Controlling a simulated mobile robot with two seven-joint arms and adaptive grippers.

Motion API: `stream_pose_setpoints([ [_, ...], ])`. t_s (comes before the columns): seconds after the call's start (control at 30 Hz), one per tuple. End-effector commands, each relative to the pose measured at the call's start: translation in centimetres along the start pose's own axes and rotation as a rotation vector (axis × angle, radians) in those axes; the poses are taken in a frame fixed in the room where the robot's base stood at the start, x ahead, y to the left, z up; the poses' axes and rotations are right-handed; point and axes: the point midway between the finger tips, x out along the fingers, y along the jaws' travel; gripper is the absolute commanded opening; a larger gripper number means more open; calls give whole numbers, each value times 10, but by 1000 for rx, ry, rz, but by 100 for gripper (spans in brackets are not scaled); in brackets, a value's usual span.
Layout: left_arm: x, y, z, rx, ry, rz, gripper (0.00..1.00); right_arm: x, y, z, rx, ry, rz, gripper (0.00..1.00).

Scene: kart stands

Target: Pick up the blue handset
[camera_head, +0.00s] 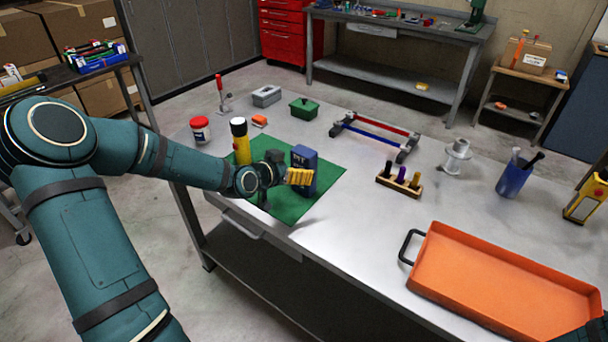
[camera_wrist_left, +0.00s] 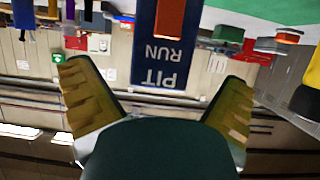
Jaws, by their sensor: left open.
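The blue handset (camera_head: 306,160) stands upright on a green mat (camera_head: 327,178), with light lettering on its face. In the left wrist view the handset (camera_wrist_left: 146,60) appears upside down, with "PIT RUN" lettering and an orange-red panel. My left gripper (camera_head: 300,177) is open, its yellow fingers in front of the handset's lower part in the head view. In the wrist view the fingers (camera_wrist_left: 158,78) are spread wide, and the handset lies between their directions. I cannot tell whether they touch it. My right gripper is out of view.
A yellow-and-black bottle (camera_head: 241,145) stands left of the handset, close to my left forearm. A red-and-white jar (camera_head: 200,130) is farther left. A wooden block with pegs (camera_head: 399,184) and an orange tray (camera_head: 500,285) are to the right.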

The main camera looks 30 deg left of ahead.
Motion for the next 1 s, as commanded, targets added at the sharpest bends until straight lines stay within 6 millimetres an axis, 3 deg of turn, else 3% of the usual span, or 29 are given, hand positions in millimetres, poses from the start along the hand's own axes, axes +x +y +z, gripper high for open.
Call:
stream_pose_setpoints([
  [0.33,44,-2,-2,0,2,2,100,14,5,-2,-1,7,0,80],
  [0.67,51,-3,-3,0,0,0,100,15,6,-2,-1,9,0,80],
  [0.77,51,-3,-3,0,0,0,72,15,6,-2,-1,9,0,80],
  [0.87,51,-3,-3,0,0,0,37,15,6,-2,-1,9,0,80],
  [0.9,51,-3,-3,0,0,0,31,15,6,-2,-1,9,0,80],
  [1.0,51,-3,-3,0,0,0,29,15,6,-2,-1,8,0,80],
])
